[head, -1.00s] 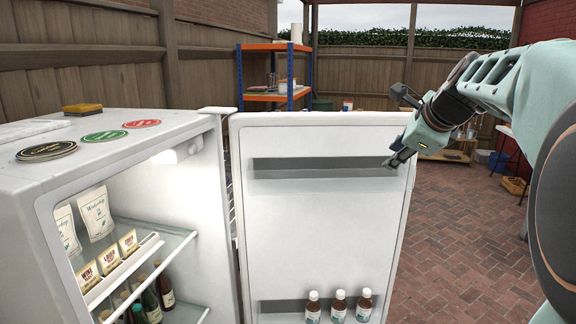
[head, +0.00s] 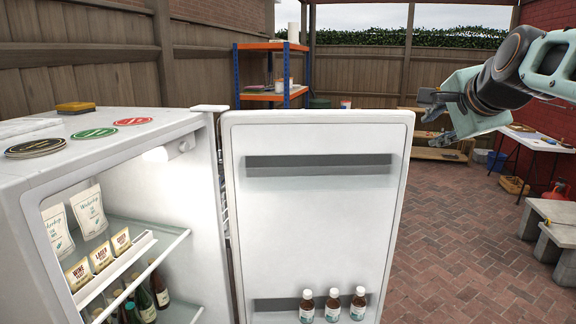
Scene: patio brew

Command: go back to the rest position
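My gripper (head: 436,137) is at the upper right of the head view, at the end of my raised arm. It is up in the air to the right of the open fridge door (head: 318,215), apart from it in the picture. Nothing shows held in it. The fingers are small and seen side-on, so I cannot tell whether they are open or shut.
The white fridge (head: 200,160) stands open at the left, with bottles, packets and cards inside. Several coasters (head: 95,133) and a sponge (head: 76,107) lie on top. Three small bottles (head: 333,305) stand in the door. A white table (head: 545,138) and concrete blocks (head: 557,209) are at right.

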